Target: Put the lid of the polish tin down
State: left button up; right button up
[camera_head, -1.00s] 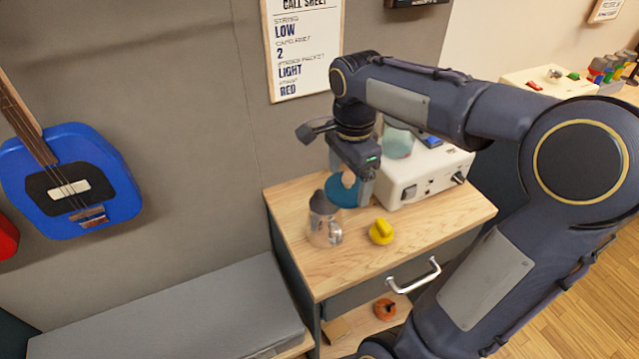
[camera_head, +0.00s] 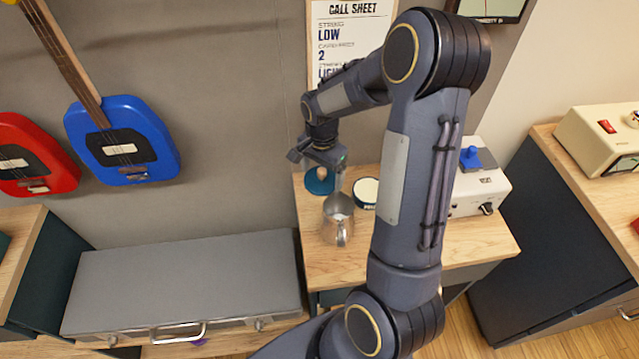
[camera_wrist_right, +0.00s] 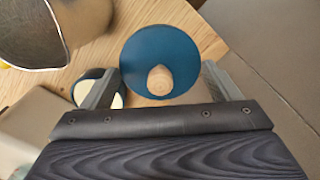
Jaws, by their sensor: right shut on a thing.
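The lid of the polish tin is a blue disc (camera_head: 318,186) with a pale wooden knob, at the back left of the wooden bench top. My right gripper (camera_head: 324,176) is shut on it, one finger on each side of the rim, as the right wrist view (camera_wrist_right: 150,54) shows. I cannot tell whether the lid touches the bench. The open polish tin (camera_head: 365,191), dark with cream contents, stands just right of the lid; part of it shows beside the left finger in the right wrist view (camera_wrist_right: 117,101). My left gripper is not in view.
A metal jug (camera_head: 337,226) stands in front of the lid, and close by in the right wrist view (camera_wrist_right: 35,35). A white device (camera_head: 478,192) sits at the right, partly behind my arm. The wooden bench top (camera_head: 314,259) has bare room at front left. The wall is close behind.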

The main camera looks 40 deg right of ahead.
aim_at(322, 186)
jog(key=shift+f, duration=2.6)
jog(key=shift+f, duration=0.1)
jog(key=shift+f, duration=0.2)
jog(key=o, duration=0.9)
jog(key=shift+r, duration=0.15)
jog(key=shift+c, duration=0.2)
notch_tip(322, 186, up, 12)
jog(key=shift+r, duration=0.15)
jog(key=s+a+r+n+t+y, duration=0.2)
jog(key=s+a+r+n, duration=0.2)
jog(key=s, duration=0.5)
jog(key=s+a+r+n+t+y, duration=0.1)
jog(key=s+a+r+n+t, duration=0.2)
jog(key=s+a+n, duration=0.6)
jog(key=shift+s+a+r+t+y, duration=0.35)
jog(key=shift+a+r, duration=0.25)
jog(key=shift+a, duration=0.3)
jog(key=shift+r, duration=0.1)
